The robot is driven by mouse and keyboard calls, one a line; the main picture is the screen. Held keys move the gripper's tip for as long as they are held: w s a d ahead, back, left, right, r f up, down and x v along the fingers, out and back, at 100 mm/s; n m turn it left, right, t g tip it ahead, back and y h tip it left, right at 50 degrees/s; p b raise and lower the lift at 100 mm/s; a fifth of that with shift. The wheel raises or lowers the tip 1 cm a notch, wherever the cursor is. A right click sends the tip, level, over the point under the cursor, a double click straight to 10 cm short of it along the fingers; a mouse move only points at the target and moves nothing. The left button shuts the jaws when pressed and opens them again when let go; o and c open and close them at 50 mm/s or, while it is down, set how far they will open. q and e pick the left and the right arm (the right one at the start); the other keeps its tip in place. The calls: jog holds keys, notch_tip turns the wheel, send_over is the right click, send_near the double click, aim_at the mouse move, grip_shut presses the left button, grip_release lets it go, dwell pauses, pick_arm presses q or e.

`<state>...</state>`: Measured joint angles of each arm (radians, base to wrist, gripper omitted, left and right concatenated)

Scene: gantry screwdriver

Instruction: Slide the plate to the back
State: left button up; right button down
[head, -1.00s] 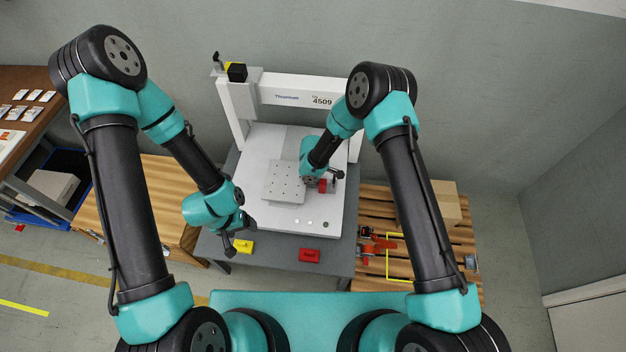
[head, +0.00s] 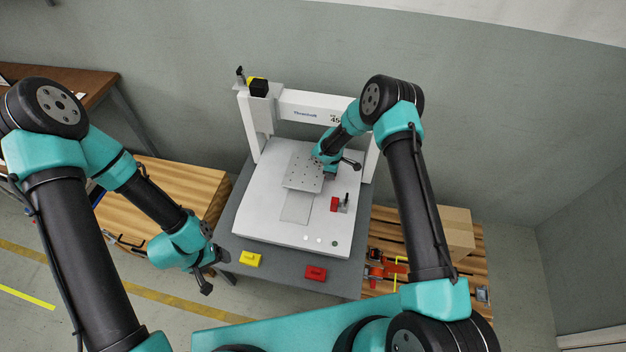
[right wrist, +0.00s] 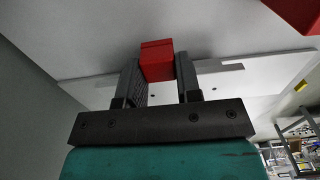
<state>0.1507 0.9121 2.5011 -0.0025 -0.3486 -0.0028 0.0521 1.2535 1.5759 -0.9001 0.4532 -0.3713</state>
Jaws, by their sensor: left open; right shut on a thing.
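The plate (head: 303,172), a light grey square with several small holes, sits at the back of the machine's white bed in the head view. A grey strip (head: 297,207) of the bed lies bare in front of it. My right gripper is at the plate's right side, its fingers mostly hidden in the head view. In the right wrist view my right gripper (right wrist: 160,80) is shut on a red block (right wrist: 157,60) at the pale plate's (right wrist: 215,82) edge. My left gripper (head: 213,271) is open and empty, left of the machine's front corner.
A red clamp block (head: 335,204) stands on the bed, right of the strip. The white gantry (head: 258,120) rises behind. A yellow button box (head: 250,260) and a red one (head: 316,273) sit on the table's front edge. A cardboard box (head: 458,228) is on the right.

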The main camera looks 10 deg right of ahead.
jog(key=shift+w+d, duration=0.1)
jog(key=shift+w, duration=0.3)
jog(key=c, duration=0.8)
grip_release()
notch_tip(320, 180, up, 18)
jog(key=shift+f, duration=0.25)
